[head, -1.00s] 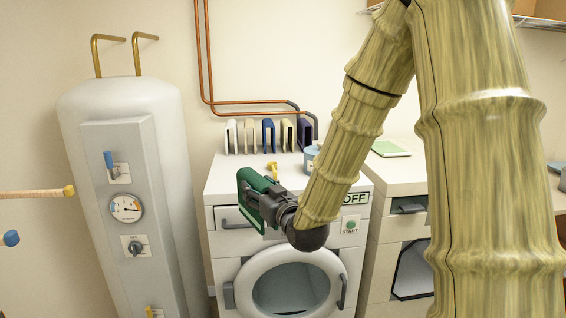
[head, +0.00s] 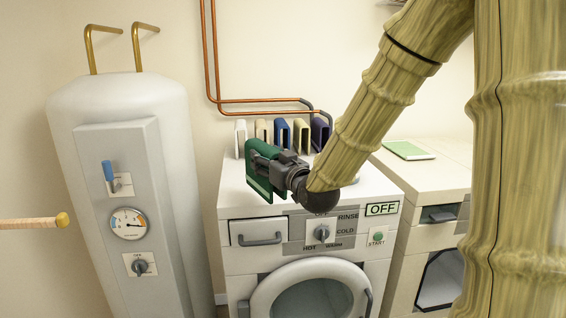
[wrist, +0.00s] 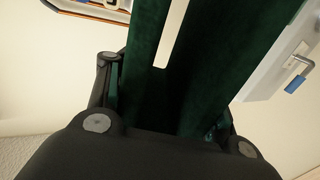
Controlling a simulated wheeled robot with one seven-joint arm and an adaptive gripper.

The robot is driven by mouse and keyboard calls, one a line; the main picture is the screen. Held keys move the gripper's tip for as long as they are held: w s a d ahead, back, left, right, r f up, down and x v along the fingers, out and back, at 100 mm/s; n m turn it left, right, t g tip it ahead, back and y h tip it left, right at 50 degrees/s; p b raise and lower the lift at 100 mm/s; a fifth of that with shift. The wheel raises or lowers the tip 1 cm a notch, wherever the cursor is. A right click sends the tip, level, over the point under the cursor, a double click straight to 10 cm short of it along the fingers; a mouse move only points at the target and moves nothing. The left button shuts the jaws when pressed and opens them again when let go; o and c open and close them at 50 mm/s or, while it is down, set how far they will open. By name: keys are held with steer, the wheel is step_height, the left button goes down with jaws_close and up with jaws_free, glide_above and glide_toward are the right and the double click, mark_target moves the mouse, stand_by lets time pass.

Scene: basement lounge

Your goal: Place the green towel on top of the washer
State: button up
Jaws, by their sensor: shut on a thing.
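The green towel (head: 256,187) is a dark green folded piece, held upright by my gripper (head: 266,168) over the front left part of the washer top. In the wrist view the towel (wrist: 210,60) fills the middle, between the dark fingers. The white washer (head: 361,187) stands below, with its round door, dial and OFF sign facing me. I cannot tell whether the towel's lower edge touches the washer top. My gripper hides part of the washer top behind it.
Several folded towels, including a blue one (head: 281,132), stand in a row at the back of the washer. A white water heater (head: 75,150) is at left. A white cabinet (head: 450,170) with a green book (head: 408,150) is at right. Copper pipes (head: 250,101) run along the wall.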

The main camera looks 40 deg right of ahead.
steer(key=w+d+f+p, duration=0.2)
steer(key=w, duration=0.5)
steer(key=w+d+f+p, duration=0.1)
steer(key=w+f+p, duration=0.2)
steer(key=w, duration=0.5)
steer(key=shift+d, duration=0.4)
steer(key=shift+f, duration=0.1)
steer(key=o, duration=1.2)
